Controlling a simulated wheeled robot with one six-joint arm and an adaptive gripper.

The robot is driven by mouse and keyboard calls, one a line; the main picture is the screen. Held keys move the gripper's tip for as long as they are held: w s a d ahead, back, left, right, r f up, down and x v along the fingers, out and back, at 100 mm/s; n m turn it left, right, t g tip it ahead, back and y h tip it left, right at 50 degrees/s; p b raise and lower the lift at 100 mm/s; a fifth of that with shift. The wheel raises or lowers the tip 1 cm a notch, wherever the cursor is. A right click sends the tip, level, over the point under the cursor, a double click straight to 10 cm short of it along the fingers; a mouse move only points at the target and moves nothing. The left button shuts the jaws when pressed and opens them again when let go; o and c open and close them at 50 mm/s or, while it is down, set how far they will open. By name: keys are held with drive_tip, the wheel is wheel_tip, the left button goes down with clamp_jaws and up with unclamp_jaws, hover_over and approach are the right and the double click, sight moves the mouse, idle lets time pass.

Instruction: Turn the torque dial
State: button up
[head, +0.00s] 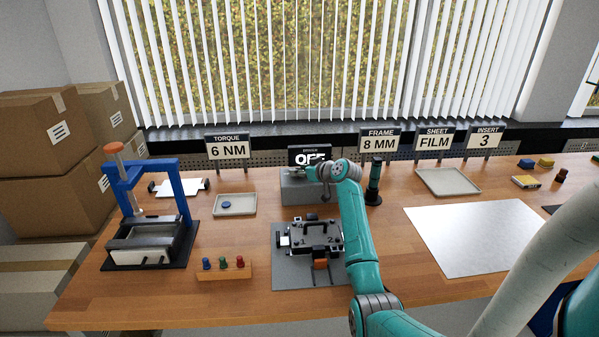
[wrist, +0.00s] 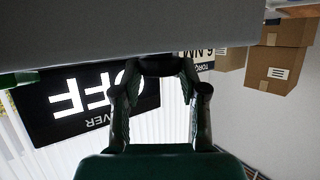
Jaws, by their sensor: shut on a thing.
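The grey box (head: 300,190) stands at the back middle of the table, with a black display reading OFF (head: 309,156) behind it. My gripper (head: 303,172) is at the top of this box, reaching in from the right. In the wrist view my gripper (wrist: 163,85) has its two fingers on either side of a dark part (wrist: 165,67) at the box's grey face (wrist: 100,30). I take this part to be the torque dial; it is mostly hidden, and its setting cannot be read. The OFF display (wrist: 85,102) appears upside down there. A sign reads TORQUE 6 NM (head: 228,146).
A black fixture on a grey plate (head: 290,272) lies in front of the box, beside my arm. A blue press (head: 150,215) stands left, a wooden peg block (head: 224,271) front left. A dark green cylinder (head: 374,184) stands close right of my wrist. A white sheet (head: 475,238) lies right.

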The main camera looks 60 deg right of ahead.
drive_tip(key=shift+d+n+y, duration=0.15)
drive_tip(key=shift+n+y, duration=0.95)
drive_tip(key=shift+y, duration=0.1)
drive_tip(key=o, duration=1.1)
drive_tip(key=shift+o, duration=0.2)
drive_tip(key=shift+s, duration=0.1)
drive_tip(key=v, duration=1.1)
drive_tip(key=shift+s+d, duration=0.15)
drive_tip(key=shift+s, duration=0.3)
